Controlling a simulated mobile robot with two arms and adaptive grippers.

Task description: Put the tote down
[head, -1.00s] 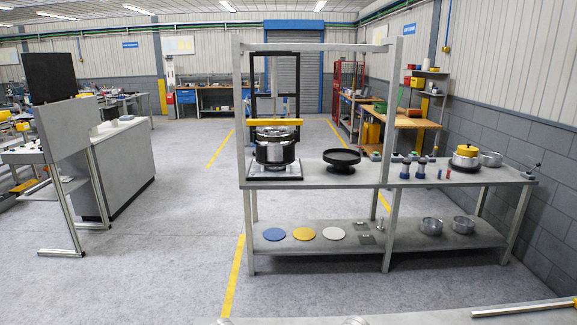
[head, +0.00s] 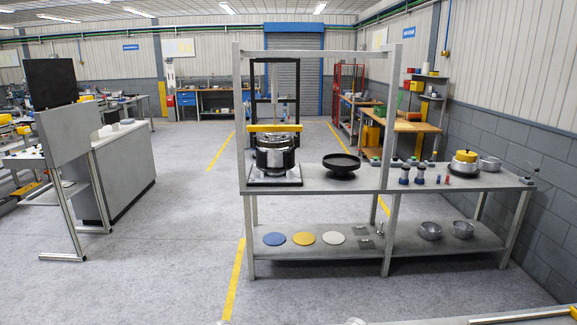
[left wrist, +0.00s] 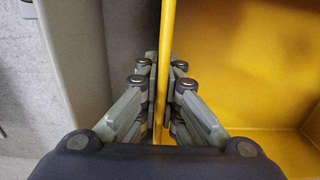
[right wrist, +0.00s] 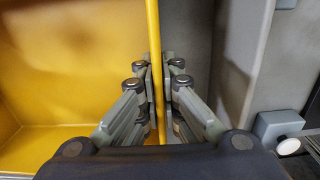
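The yellow tote (left wrist: 235,60) shows in the left wrist view, with one thin wall standing between the fingers of my left gripper (left wrist: 164,75). The fingers are shut on that wall. The right wrist view shows the tote's inside (right wrist: 70,70) on the left, and my right gripper (right wrist: 156,75) is shut on its opposite wall. The part of the tote in view looks empty. Neither gripper nor the tote shows in the head view. I cannot tell whether the tote's bottom touches a surface.
Grey surfaces (left wrist: 75,50) lie close beside the tote in both wrist views. A grey edge (head: 520,315) crosses the head view's bottom right. A workbench (head: 410,184) with a pot (head: 275,158) and a lower shelf stands ahead. Open floor (head: 150,265) lies to its left.

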